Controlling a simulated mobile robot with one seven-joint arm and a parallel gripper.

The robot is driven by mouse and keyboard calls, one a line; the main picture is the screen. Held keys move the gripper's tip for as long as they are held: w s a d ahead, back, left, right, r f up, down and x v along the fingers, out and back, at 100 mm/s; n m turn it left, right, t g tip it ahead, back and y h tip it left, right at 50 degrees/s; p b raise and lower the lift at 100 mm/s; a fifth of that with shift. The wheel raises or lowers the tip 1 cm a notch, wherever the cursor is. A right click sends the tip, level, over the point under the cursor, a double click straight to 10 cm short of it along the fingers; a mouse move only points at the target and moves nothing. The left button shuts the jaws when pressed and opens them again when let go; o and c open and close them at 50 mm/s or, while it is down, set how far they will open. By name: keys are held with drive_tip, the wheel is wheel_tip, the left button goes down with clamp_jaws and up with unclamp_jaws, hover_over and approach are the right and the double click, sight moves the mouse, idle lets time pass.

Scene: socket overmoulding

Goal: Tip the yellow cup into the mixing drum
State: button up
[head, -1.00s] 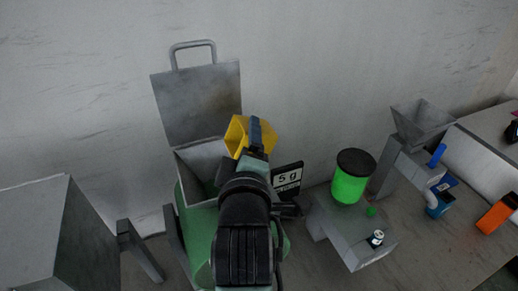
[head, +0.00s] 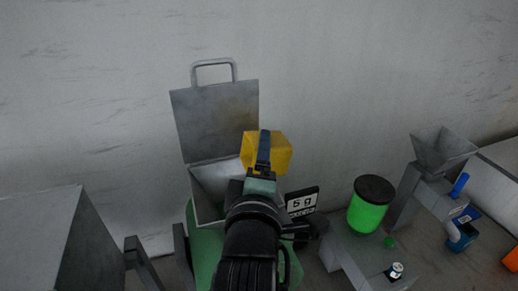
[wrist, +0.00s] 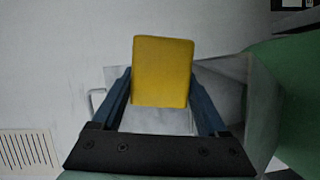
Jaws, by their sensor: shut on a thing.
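The yellow cup (head: 283,152) is in my gripper (head: 264,145), held above the right side of the mixing drum. One blue finger crosses it in the head view. In the wrist view the cup (wrist: 162,72) sits between both blue fingers of my gripper (wrist: 160,88). A plain yellow side faces each camera; its mouth and contents are hidden. The mixing drum (head: 205,207) is a grey open-topped box on a green body, its lid (head: 215,120) raised at the back. My arm hides part of the drum. I see nothing falling from the cup.
A scale display (head: 303,203) reading "5 g" stands right of the drum. Farther right are a green jar with a black lid (head: 369,212) and a grey hopper (head: 440,150). A grey box (head: 45,240) stands at left. The wall is close behind.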

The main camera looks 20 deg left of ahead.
sight(279, 168)
drive_tip(key=shift+w+d+f+m+g+p, duration=0.15)
drive_tip(key=shift+m+g+p, duration=0.25)
drive_tip(key=shift+m+p, duration=0.7)
drive_tip(key=shift+d+f+p, duration=0.1)
drive_tip(key=shift+f+p, duration=0.05)
drive_tip(key=shift+p, duration=0.3)
drive_tip(key=shift+f+m, duration=0.25)
drive_tip(key=shift+m, duration=0.05)
drive_tip(key=shift+w, duration=0.1)
drive_tip(key=shift+w+d+r+m+g+p, duration=0.15)
drive_tip(key=shift+d+m+g+p, duration=0.15)
drive_tip(key=shift+p, duration=0.15)
drive_tip(key=shift+w+d+m+g+p, duration=0.3)
drive_tip(key=shift+d+m+p, duration=0.1)
drive_tip(key=shift+d+p, duration=0.1)
drive_tip(key=shift+w+d+f+m+y, duration=0.25)
drive_tip(key=shift+d+f+m+y, duration=0.15)
drive_tip(key=shift+f+m, duration=0.1)
drive_tip(key=shift+a, duration=0.1)
